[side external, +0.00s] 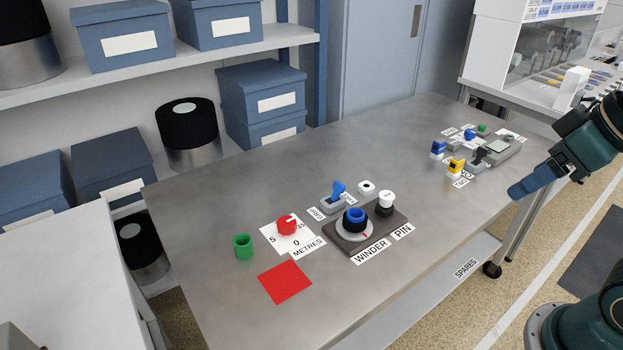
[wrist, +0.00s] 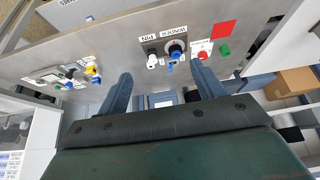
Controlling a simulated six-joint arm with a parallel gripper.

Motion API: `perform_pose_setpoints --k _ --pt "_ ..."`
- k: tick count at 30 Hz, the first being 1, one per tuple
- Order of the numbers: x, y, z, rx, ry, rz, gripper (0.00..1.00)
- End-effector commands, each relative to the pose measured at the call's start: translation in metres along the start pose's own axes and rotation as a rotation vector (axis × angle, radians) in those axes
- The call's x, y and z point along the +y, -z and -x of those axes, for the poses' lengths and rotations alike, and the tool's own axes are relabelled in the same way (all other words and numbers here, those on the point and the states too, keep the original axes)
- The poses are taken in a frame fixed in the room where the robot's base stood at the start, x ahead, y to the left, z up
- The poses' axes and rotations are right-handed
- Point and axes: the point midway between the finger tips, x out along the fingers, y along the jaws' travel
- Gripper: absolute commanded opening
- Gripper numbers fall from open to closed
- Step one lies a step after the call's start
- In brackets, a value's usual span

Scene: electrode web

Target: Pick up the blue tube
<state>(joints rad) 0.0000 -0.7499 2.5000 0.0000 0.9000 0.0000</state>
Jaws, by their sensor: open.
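A blue ring-topped piece (side external: 354,214) sits upright on the black winder spindle, on the grey winder block. It looks like the blue tube, though a small blue piece (side external: 470,134) at the far right end of the bench is too small to tell. The winder piece also shows in the wrist view (wrist: 175,50). My gripper (side external: 517,190) is in the air at the right edge of the bench, well away from the winder. In the wrist view my gripper (wrist: 162,72) has its two fingers apart with nothing between them.
On the bench, a green tube (side external: 243,246), red knob (side external: 286,225), red square (side external: 285,282), blue-levered clip (side external: 335,198) and white-topped pin (side external: 386,202) surround the winder. A yellow piece (side external: 456,167) and several small parts stand at the right. The middle is clear.

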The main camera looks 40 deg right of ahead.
Motion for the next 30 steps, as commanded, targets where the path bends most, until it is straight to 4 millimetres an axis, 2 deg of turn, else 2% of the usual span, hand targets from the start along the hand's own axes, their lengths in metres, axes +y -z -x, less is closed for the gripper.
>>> perform_pose_setpoints --k 6,11,20,30 --pt "0.000 0.002 0.000 -0.002 0.001 0.007 0.68" --pt "-0.002 0.011 -0.003 -0.016 0.007 0.046 0.68" --pt "-0.007 0.051 -0.020 -0.072 0.052 0.234 0.68" --pt "-0.011 0.103 -0.060 -0.128 0.142 0.490 0.68"
